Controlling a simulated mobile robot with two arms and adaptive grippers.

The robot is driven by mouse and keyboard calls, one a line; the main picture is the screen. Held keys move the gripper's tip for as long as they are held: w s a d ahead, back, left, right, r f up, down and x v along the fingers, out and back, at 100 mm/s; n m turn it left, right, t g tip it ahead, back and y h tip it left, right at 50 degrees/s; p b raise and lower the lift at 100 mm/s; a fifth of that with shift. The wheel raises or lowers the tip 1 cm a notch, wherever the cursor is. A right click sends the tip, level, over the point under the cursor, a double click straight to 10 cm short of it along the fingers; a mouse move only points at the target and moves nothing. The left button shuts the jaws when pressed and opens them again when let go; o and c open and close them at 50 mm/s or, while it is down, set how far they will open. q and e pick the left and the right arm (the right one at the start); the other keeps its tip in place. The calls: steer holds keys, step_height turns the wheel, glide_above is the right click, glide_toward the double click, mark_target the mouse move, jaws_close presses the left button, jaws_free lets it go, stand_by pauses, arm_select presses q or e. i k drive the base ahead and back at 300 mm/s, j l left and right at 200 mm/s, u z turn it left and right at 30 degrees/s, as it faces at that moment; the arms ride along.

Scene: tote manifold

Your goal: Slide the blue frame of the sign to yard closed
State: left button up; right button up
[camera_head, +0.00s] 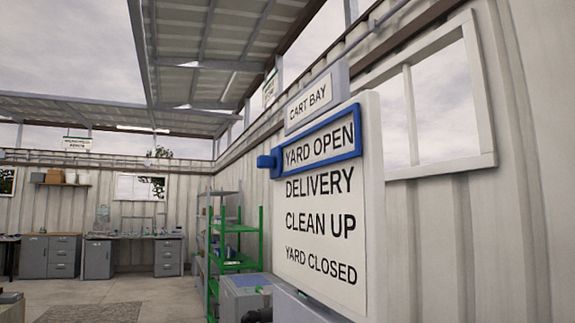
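The sign (328,222) is a white upright board at the right, with a smaller "CART BAY" plate (309,101) above it. Its lines read, from the top, "YARD OPEN", "DELIVERY", "CLEAN UP" and "YARD CLOSED". The blue frame (318,166) surrounds the top line, "YARD OPEN". A blue knob (266,162) sticks out from the frame's left side. The "YARD CLOSED" line (321,266) is at the bottom with no frame around it. Neither of my grippers shows in the head view.
A grey box-like unit (246,296) stands low to the left of the sign. Behind it is a green and grey shelf rack (236,228). Workbenches (133,256) line the far wall. The floor (150,292) at the left looks largely open. A corrugated wall with a window is behind the sign.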

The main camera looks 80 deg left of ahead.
mark_target(273, 162)
steer(key=u, duration=2.8)
